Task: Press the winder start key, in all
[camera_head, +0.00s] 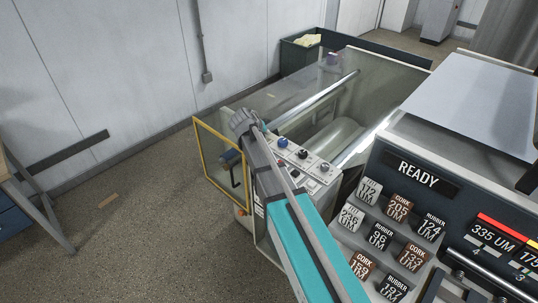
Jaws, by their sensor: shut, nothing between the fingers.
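The winder's sloped control panel (318,185) stands in the middle of the view, at the near end of the machine. It carries a blue knob (283,142), a black knob (303,154) and a grey knob (325,168). Small markings and controls lie below the knobs, too small to read. I cannot tell which one is the start key. My grey and teal arm crosses the panel's left side and hides part of it. I cannot make out my gripper or its fingertips.
A yellow-framed guard (216,136) stands left of the panel. The winder's clear-sided bed with a white roll (335,138) lies behind. A dark console (420,167) reading READY, with several labelled blocks, fills the right. A bench stands far left; the floor between is mostly clear.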

